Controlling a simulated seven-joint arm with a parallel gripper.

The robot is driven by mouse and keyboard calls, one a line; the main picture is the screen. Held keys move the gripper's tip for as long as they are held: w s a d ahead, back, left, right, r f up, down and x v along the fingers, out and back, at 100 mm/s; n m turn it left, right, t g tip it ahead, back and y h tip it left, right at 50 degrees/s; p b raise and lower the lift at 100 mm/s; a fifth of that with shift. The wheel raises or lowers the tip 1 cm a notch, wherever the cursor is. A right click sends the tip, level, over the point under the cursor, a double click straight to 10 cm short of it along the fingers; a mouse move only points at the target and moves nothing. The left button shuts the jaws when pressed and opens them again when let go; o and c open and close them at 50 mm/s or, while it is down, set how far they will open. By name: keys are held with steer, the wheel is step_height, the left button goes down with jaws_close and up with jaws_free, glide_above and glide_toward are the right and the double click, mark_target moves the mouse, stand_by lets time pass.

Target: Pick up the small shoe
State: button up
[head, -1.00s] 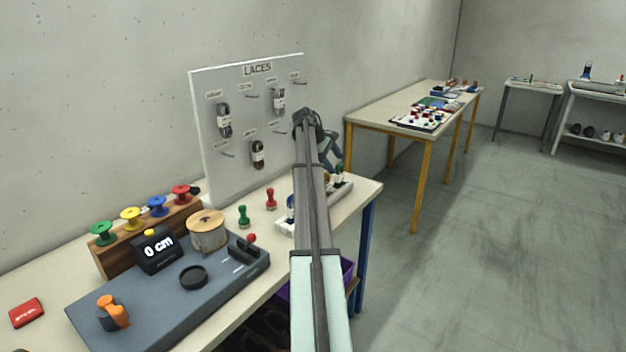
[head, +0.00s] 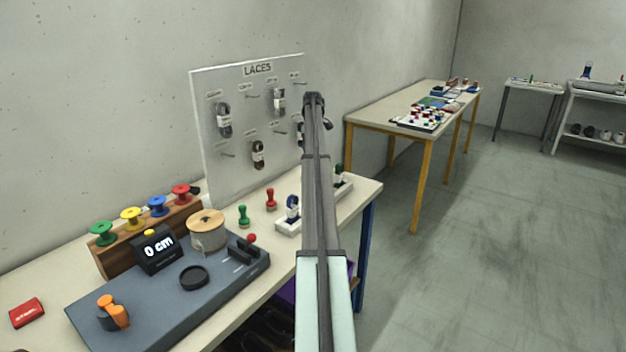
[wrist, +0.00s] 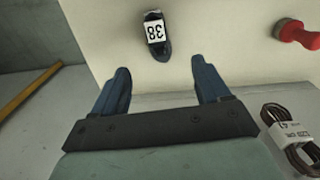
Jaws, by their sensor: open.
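A small dark object with a white label reading 38, which looks like the small shoe (wrist: 157,48), lies on the pale table top in the wrist view. My gripper (wrist: 160,78) is open and empty. Its two blue fingers point toward the shoe, which appears beyond the fingertips, about midway between them and apart from both. In the head view my arm hides most of the gripper. A dark blue and white item (head: 292,205) stands by the white tray there; I cannot tell if it is the same shoe.
A red stamp (wrist: 295,33) and a labelled lace bundle (wrist: 290,140) are at the right in the wrist view. The laces board (head: 240,150) stands behind the table. A green stamp (head: 243,215), white tray (head: 290,227) and grey measuring device (head: 150,305) share the table.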

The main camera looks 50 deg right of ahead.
steer(key=f, duration=1.2)
steer(key=shift+d+f, duration=0.15)
steer(key=shift+d, duration=0.05)
steer(key=c, duration=1.1)
steer(key=shift+o, duration=0.2)
